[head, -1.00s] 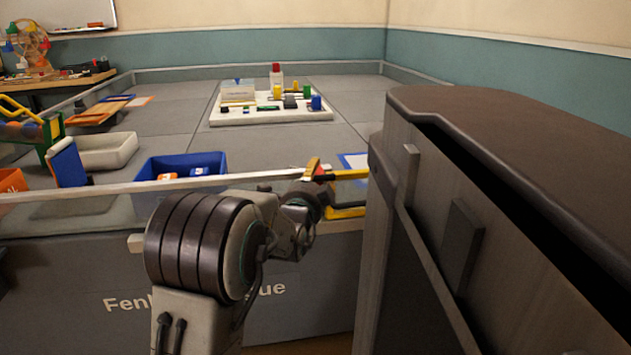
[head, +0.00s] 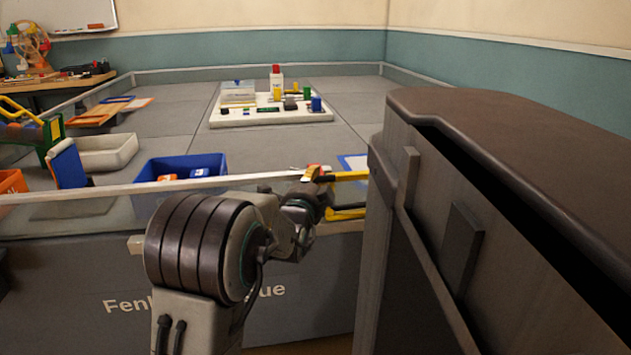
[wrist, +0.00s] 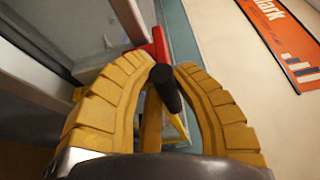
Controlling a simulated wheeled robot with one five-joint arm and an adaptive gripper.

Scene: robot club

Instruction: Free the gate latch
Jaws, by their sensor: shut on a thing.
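My gripper (wrist: 155,66) shows in the wrist view as two ribbed yellow fingers, shut on a dark rounded grip (wrist: 166,88). A red part (wrist: 160,44) adjoins the grip just past the fingertips. They look like the gate latch and its handle, but the fingers hide where they are fixed. In the head view my gripper (head: 345,193) is at the arm's far end, by the pale front rail. A small red-orange piece (head: 318,171) shows beside its upper yellow finger. The grip itself cannot be made out there.
A tall dark cabinet (head: 470,200) stands close on the right of my gripper. A blue bin (head: 180,162) and a white tray (head: 108,150) lie behind the pale rail (head: 130,187). A white board with small parts (head: 225,118) stands farther back. Grey floor between is clear.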

